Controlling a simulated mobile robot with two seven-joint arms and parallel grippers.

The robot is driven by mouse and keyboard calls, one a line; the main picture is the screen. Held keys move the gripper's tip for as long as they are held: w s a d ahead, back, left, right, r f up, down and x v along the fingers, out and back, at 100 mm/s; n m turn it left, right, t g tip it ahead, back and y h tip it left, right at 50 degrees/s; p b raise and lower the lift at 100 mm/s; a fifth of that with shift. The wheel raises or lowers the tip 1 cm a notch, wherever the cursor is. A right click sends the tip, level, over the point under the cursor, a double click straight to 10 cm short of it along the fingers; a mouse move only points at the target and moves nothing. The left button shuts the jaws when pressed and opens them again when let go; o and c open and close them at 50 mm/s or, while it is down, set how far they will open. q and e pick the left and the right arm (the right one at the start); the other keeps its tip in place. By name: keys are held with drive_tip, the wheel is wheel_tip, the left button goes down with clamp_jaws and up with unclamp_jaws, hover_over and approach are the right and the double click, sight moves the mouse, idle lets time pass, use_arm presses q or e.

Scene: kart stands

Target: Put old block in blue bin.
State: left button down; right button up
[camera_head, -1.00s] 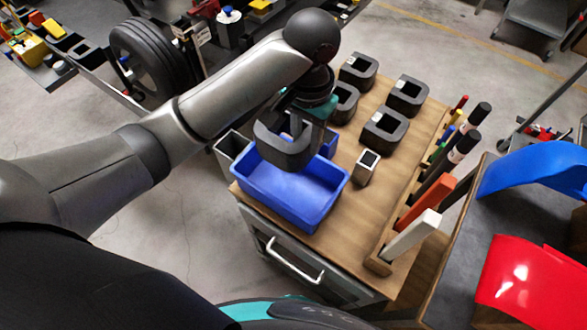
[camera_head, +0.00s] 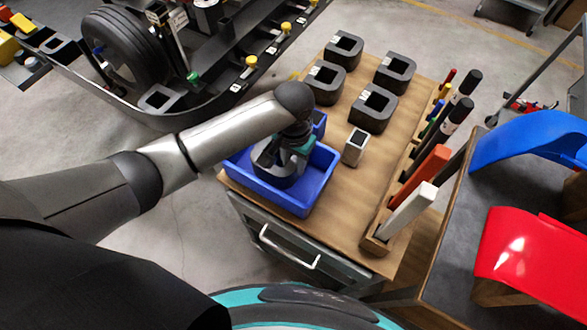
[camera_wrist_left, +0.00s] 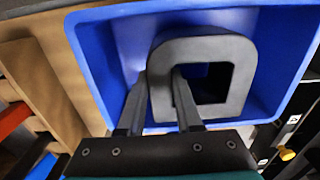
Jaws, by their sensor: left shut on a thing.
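The old block (camera_head: 278,172) is a dark grey rounded piece with a square hole. It is in the blue bin (camera_head: 308,200), inside the rim, and the wrist view shows the block (camera_wrist_left: 236,62) over the bin floor, within the walls of the bin (camera_wrist_left: 92,62). My left gripper (camera_head: 290,150) reaches down into the bin. In the wrist view its fingers (camera_wrist_left: 158,88) are shut on one wall of the block, one finger through the hole. Whether the block touches the bin floor I cannot tell. My right gripper is not in view.
Several similar dark blocks (camera_head: 373,108) stand on the wooden cart top (camera_head: 335,215) behind the bin. A small grey box (camera_head: 354,147) stands right of the bin. A rack of upright tools (camera_head: 412,210) lines the right edge. A kart with a tyre (camera_head: 125,50) is at the back left.

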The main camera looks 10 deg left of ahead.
use_arm(q)
drive_tip(key=shift+f, duration=1.5)
drive_tip(key=shift+f, duration=0.15)
drive_tip(key=c, duration=0.6)
unclamp_jaws()
wheel_tip(320, 180, up, 12)
drive_tip(key=shift+r+p, duration=0.15)
drive_tip(key=shift+p, duration=0.75)
